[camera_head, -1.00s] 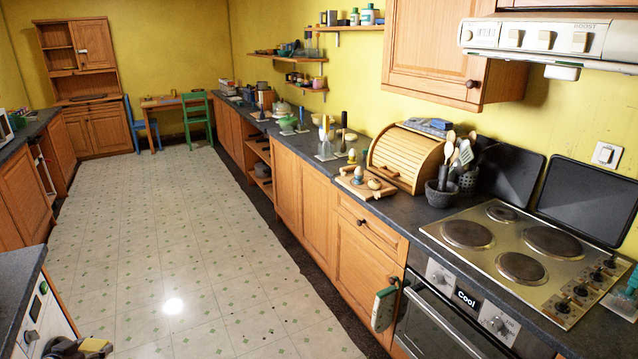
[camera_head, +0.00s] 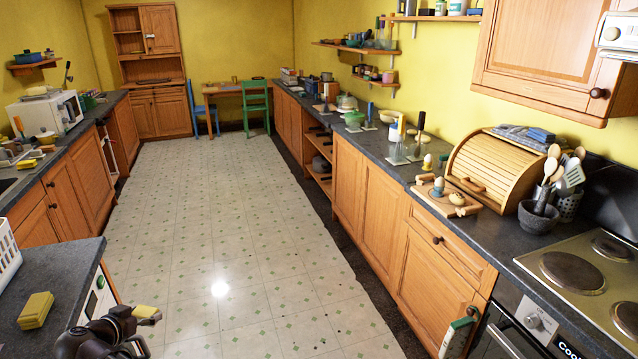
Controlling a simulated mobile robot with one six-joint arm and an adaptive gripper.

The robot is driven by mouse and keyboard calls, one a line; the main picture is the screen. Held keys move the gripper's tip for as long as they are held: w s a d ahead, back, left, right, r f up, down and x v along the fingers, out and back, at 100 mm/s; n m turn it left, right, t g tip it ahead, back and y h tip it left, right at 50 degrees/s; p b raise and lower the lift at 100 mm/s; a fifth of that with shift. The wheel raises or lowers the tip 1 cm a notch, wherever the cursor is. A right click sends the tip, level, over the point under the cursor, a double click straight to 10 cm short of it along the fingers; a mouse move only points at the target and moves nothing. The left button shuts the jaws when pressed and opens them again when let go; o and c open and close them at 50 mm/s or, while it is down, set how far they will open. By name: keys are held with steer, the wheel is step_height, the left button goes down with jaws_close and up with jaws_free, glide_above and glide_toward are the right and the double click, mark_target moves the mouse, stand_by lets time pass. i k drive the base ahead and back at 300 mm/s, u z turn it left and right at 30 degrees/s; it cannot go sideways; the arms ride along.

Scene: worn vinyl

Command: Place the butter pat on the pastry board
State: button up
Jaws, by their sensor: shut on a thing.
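My gripper (camera_head: 146,323) is low at the bottom left of the view, over the floor, near the left counter's end. It is shut on a small yellow block, which looks like the butter pat (camera_head: 146,312); the fingers partly hide it. A wooden board (camera_head: 432,198), which may be the pastry board, lies on the right counter in front of the roll-top bread bin. My gripper is far from that board.
A yellow block (camera_head: 36,310) lies on the near left counter beside a white rack (camera_head: 7,255). The floor (camera_head: 215,220) between the counters is clear.

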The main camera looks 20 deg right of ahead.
mark_target(432, 187)
steer(key=i, duration=1.85)
steer(key=u, duration=1.15)
steer(key=k, duration=0.1)
steer(key=z, duration=3.55)
